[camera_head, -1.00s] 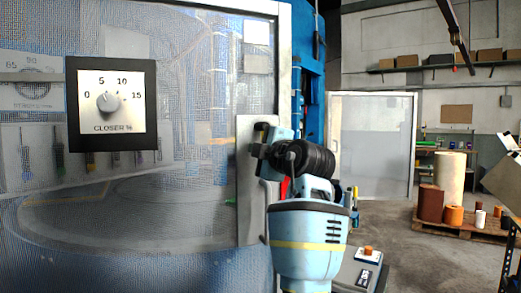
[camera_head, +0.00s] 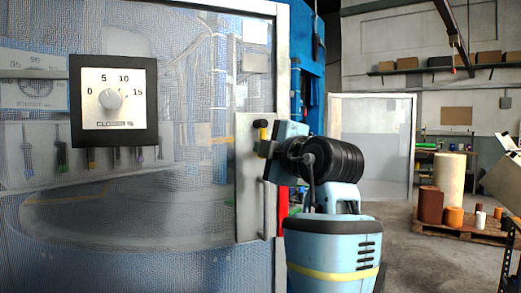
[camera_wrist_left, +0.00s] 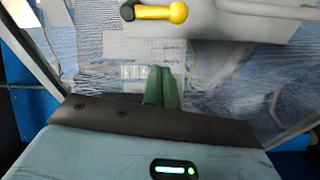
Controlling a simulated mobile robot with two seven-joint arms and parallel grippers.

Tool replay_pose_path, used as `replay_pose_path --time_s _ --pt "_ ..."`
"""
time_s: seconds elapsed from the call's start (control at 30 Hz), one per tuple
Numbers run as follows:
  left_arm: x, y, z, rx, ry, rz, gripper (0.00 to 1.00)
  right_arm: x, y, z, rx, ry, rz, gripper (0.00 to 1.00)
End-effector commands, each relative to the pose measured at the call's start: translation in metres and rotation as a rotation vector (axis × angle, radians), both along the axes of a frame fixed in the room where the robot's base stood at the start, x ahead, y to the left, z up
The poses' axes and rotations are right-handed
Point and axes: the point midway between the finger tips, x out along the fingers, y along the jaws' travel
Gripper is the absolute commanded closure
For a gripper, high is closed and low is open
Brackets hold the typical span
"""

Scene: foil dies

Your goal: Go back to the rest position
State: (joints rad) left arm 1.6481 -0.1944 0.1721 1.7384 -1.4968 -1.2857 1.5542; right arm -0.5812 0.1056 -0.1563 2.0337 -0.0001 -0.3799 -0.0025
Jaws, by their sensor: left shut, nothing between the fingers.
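My left gripper (camera_wrist_left: 161,88) shows in the left wrist view as green fingers pressed together, with nothing between them. In the head view the left arm rises from the bottom centre, and its gripper end (camera_head: 270,150) is in front of the metal handle plate (camera_head: 248,195) of the large glazed door. The fingertips are hard to make out there. A yellow and black handle (camera_wrist_left: 160,12) lies beyond the fingers in the left wrist view, apart from them. It also shows small above the gripper in the head view (camera_head: 262,130). My right gripper is in neither view.
A black-framed dial (camera_head: 111,101), numbered 0 to 15, is on the door at left. A pale panel (camera_head: 375,145) stands behind the arm. A pallet (camera_head: 460,228) with rolls is at right. Grey floor between is open.

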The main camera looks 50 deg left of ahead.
Motion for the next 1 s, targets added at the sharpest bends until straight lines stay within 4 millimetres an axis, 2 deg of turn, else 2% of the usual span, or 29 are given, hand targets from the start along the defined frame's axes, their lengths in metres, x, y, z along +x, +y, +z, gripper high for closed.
replay_pose_path --time_s 0.47,0.57,0.67,0.77,0.9,1.0 --pt "0.0 0.0 0.0 0.001 0.001 -0.001 1.0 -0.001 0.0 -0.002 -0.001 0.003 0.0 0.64" --pt "0.006 0.0 -0.007 0.013 0.029 -0.014 1.0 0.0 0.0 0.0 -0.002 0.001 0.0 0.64" --pt "0.021 -0.002 -0.027 0.048 0.112 -0.051 1.0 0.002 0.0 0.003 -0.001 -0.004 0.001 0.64" --pt "0.043 -0.007 -0.061 0.109 0.243 -0.117 1.0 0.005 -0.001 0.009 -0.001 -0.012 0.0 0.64" --pt "0.07 -0.017 -0.121 0.204 0.446 -0.232 1.0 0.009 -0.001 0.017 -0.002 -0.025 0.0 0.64" --pt "0.082 -0.027 -0.166 0.271 0.582 -0.317 1.0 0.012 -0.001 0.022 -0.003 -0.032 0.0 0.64"
